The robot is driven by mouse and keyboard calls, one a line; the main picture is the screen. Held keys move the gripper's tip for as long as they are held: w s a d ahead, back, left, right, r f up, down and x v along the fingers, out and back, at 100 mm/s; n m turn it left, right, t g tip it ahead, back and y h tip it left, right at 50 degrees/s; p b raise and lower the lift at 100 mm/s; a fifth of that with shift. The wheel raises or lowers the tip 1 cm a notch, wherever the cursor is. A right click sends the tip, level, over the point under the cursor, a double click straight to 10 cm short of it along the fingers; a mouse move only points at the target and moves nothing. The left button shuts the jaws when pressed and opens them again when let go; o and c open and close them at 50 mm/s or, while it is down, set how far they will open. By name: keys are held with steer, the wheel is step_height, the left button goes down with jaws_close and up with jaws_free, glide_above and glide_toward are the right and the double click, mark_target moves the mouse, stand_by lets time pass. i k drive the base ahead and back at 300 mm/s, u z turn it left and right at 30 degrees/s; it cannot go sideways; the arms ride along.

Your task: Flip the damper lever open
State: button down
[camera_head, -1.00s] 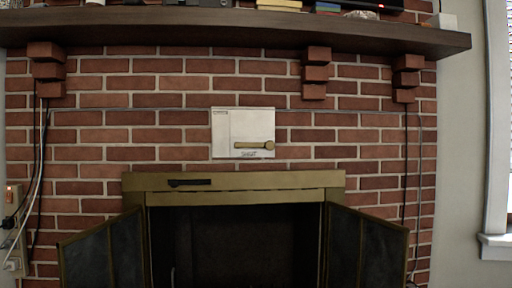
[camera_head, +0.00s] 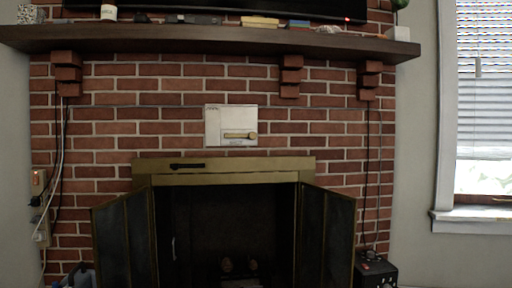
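The damper plate (camera_head: 214,127) is a pale panel fixed to the brick wall above the fireplace opening. The brass damper lever (camera_head: 239,135) lies horizontally on the lower right of the plate, with a round end at its right. Lettering on the plate below the lever is too small to read now; it looked like "SHUT" in the earlier frame. My gripper is not in view, and nothing touches the lever.
The brass fireplace frame (camera_head: 240,167) has a dark handle on it; its glass doors (camera_head: 325,238) stand open outward. A dark mantel (camera_head: 200,38) juts out above, with brick corbels. A black box (camera_head: 376,271) sits at lower right. Cables hang at both sides.

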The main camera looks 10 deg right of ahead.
mark_target(252, 135)
steer(key=k, duration=0.6)
steer(key=u, duration=0.75)
steer(key=i, duration=2)
steer(key=z, duration=0.8)
